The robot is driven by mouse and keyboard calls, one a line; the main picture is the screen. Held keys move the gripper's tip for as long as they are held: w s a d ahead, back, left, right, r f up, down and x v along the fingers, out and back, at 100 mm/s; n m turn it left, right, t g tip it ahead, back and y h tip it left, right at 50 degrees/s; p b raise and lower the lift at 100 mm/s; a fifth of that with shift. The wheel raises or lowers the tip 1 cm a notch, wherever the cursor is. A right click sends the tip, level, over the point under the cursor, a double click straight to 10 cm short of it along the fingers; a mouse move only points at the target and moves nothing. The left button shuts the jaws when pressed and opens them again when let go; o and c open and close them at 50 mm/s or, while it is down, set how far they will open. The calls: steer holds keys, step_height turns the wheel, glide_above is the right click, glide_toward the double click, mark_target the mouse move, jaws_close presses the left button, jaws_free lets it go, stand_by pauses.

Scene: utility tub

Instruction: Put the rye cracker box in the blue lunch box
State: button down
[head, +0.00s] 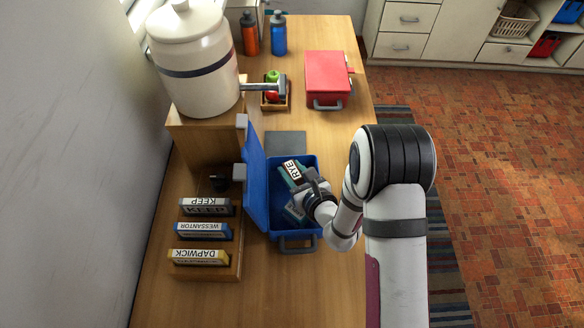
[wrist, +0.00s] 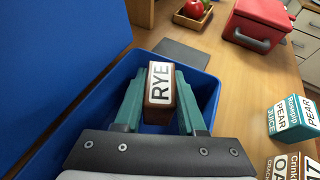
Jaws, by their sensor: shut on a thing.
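The rye cracker box (head: 293,170) is brown with a white RYE label; it also shows in the wrist view (wrist: 160,83). My gripper (head: 294,190) has its teal fingers shut on the two sides of the box. In the wrist view the fingers (wrist: 160,98) flank it closely. The blue lunch box (head: 283,238) stands open, its lid raised on the left. The gripper and rye box are over its opening, inside the rim outline as seen from above. The rye box's lower end is hidden, so I cannot tell whether it touches the floor.
A red lunch box (head: 326,78) and a small fruit tray (head: 275,105) stand farther back. A rack with several boxes (head: 205,230) and a large crock (head: 195,65) are on the left. A pear juice carton (wrist: 290,115) and an oat cracker box (wrist: 285,167) stand to the right.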

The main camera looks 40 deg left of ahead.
steer(key=shift+f, duration=0.15)
steer(key=c, duration=0.5)
jaws_free()
